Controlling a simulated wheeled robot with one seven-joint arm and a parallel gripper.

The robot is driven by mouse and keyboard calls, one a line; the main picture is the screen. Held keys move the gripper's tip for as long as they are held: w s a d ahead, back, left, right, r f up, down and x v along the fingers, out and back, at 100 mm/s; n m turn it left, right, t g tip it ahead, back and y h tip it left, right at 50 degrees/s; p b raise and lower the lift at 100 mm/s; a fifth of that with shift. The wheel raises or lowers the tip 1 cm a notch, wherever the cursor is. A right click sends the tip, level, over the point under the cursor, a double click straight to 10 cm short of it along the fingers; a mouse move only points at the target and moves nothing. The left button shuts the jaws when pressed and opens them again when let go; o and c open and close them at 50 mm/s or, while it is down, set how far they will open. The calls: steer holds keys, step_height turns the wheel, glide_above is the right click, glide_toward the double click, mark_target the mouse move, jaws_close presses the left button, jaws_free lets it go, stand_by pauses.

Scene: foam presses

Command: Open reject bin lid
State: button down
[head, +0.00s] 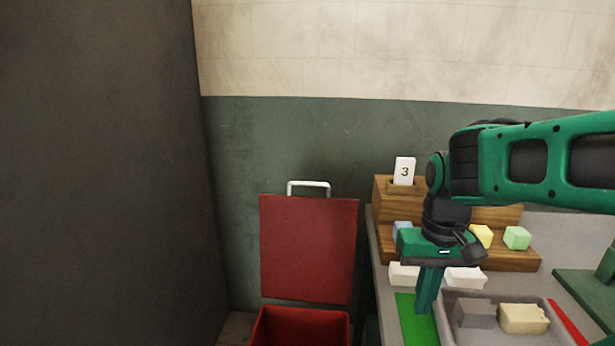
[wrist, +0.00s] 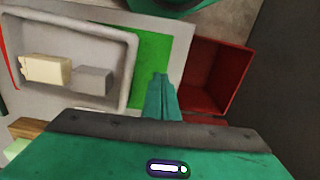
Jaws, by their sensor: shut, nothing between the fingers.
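The red reject bin (head: 300,328) stands on the floor left of the table. Its red lid (head: 308,245) is raised and stands upright behind the opening, with a pale handle (head: 308,184) at its top edge. The open bin also shows in the wrist view (wrist: 222,75), and its inside looks empty where visible. My gripper (head: 425,308) points down over the green mat, to the right of the bin and apart from the lid. Its fingers (wrist: 162,78) are together and hold nothing.
A grey tray (head: 455,296) holds a grey block and a cream block (head: 523,318). A wooden rack (head: 520,257) with coloured foam blocks and a card marked 3 (head: 404,171) stands behind. A green mat (head: 408,318) lies at the table's left. A dark wall (head: 100,170) fills the left.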

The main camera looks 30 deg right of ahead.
steer(key=w+d+r+t+h, duration=0.1)
steer(key=w+r, duration=0.4)
steer(key=w, duration=0.6)
steer(key=w+d+r, duration=0.2)
steer(key=w+r, duration=0.3)
steer(key=w, duration=0.7)
steer(key=w+d+r+t+h, duration=0.1)
steer(key=w+r, duration=0.4)
steer(key=w, duration=0.6)
steer(key=w+a+r+t, duration=0.1)
steer(key=w+a+r, duration=0.2)
steer(key=w, duration=0.9)
steer(key=w+x, duration=0.1)
steer(key=x, duration=0.9)
steer(key=shift+s+a, duration=0.6)
steer(key=shift+s, duration=0.35)
steer(key=shift+s+a, duration=0.6)
steer(key=shift+s, duration=0.35)
